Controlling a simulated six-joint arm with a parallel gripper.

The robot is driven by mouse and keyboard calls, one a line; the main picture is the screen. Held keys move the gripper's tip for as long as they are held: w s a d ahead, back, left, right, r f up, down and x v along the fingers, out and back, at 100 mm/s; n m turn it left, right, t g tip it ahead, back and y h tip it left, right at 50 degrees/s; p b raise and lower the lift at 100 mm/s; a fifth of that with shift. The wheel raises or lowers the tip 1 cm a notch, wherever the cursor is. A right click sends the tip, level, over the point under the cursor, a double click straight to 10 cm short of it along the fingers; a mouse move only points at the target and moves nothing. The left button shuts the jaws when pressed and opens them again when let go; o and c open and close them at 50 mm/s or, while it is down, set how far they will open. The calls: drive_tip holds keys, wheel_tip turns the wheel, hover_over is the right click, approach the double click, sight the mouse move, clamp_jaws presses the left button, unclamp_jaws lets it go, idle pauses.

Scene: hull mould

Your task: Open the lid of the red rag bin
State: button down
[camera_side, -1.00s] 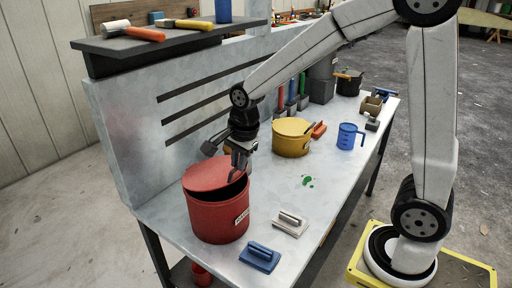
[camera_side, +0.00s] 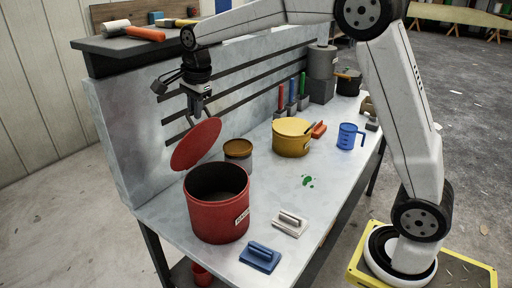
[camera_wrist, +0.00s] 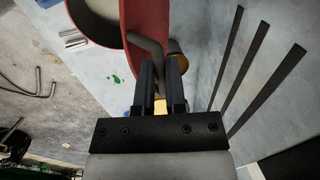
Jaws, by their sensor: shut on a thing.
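The red rag bin (camera_side: 217,215) stands on the near end of the metal bench with its mouth uncovered and its inside dark. Its red lid (camera_side: 196,146) is steeply tilted above the bin's back rim. I cannot tell whether the lid's lower edge touches the rim. My gripper (camera_side: 199,116) is at the lid's upper edge. In the wrist view my gripper (camera_wrist: 161,66) is shut on the bent grey handle (camera_wrist: 146,42) of the lid (camera_wrist: 151,20).
A blue float (camera_side: 260,257) and a white float (camera_side: 291,222) lie in front. The slotted back panel (camera_side: 135,130) is close to my gripper.

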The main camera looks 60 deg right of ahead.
drive_tip(key=shift+w, duration=2.1)
drive_tip(key=c, duration=0.8)
unclamp_jaws()
drive_tip(key=shift+o, duration=0.6)
drive_tip(key=shift+r, duration=0.15)
drive_tip(key=shift+s, duration=0.1)
